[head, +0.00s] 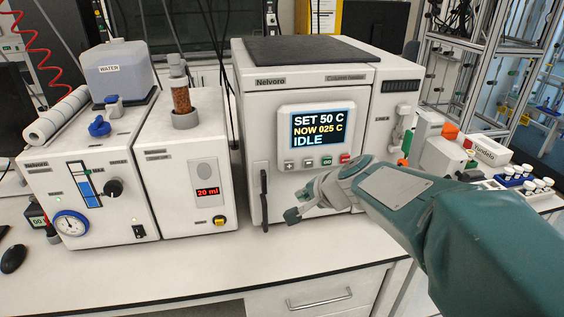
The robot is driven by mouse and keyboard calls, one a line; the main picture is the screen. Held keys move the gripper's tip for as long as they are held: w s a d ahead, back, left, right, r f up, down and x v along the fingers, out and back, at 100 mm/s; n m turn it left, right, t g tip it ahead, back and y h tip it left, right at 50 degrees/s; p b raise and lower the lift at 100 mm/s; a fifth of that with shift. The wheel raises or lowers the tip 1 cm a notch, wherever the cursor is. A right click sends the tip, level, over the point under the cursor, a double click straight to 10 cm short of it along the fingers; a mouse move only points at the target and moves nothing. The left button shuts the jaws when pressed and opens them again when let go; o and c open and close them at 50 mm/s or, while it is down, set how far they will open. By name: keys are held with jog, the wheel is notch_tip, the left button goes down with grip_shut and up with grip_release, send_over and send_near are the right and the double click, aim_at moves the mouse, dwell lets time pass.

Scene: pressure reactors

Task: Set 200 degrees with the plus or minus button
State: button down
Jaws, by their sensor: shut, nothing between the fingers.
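The column heater (265,110) is a white box with a dark top, standing in the middle of the bench. Its display (318,130) reads SET 50 C, NOW 025 C, IDLE. A row of small buttons sits under the display: two grey ones, one at the left (290,166) and one beside it (309,164), then a green one (327,162) and a red one (345,158). The symbols on the grey buttons are too small to read. My gripper (292,217) is shut and empty, in front of the heater's lower front, below the buttons, pointing left.
Left of the heater stand a white unit with a 20 ml display (208,192) and one with a gauge (71,224). A black door handle (264,200) is near my gripper. Vials and boxes stand at the right. The bench front (200,275) is clear.

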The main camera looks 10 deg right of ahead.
jog(key=w, duration=0.8)
jog(key=shift+w, duration=0.25)
dwell(1.2)
jog(key=shift+w, duration=0.35)
jog(key=shift+w, duration=0.35)
dwell(0.5)
jog(key=shift+s, duration=0.8)
jog(key=shift+s, duration=2.5)
